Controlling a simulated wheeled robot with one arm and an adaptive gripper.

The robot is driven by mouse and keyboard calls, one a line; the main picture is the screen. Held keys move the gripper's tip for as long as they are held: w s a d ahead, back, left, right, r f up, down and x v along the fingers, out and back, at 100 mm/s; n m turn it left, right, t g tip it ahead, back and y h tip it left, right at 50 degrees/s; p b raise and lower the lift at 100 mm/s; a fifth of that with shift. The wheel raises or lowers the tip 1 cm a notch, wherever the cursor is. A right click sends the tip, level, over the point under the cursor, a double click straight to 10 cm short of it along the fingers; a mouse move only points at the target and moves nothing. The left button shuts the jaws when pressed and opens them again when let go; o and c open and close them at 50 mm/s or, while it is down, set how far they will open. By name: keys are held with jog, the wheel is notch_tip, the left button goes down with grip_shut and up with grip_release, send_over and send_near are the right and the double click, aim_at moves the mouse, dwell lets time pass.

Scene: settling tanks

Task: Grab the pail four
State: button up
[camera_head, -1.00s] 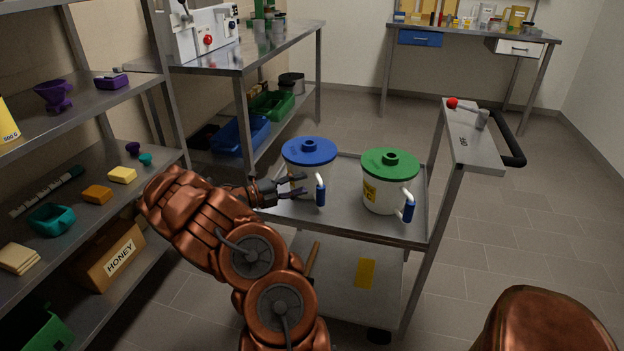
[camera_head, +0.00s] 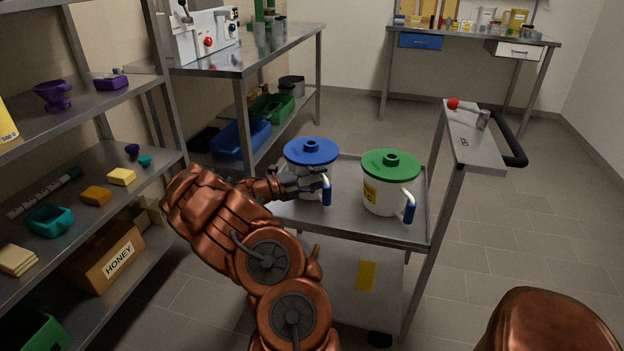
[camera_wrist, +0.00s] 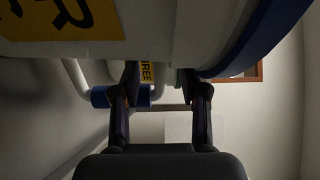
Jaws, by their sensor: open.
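The blue-lidded white pail (camera_head: 311,152) stands on the cart's top, with a white handle and blue grip (camera_head: 327,194) on its right side. My gripper (camera_head: 318,182) is open in front of its body, close to the handle, and hides part of it. In the wrist view this pail (camera_wrist: 150,45) fills the top. Its yellow label shows an "R"; the rest is cut off. The fingers (camera_wrist: 160,85) stand apart, with a blue grip beside the left one. The green-lidded pail (camera_head: 388,190) stands upright to the right; a label reading "REE" (camera_wrist: 146,72) shows between the fingers.
The cart top (camera_head: 345,228) has a low rim and a raised side panel with a black push handle (camera_head: 510,140) at right. Shelves (camera_head: 80,190) with small containers stand close on the left. A steel bench (camera_head: 260,50) stands behind. The floor to the right is clear.

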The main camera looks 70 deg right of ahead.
grip_shut()
jog(key=shift+r, duration=0.1)
dwell(0.5)
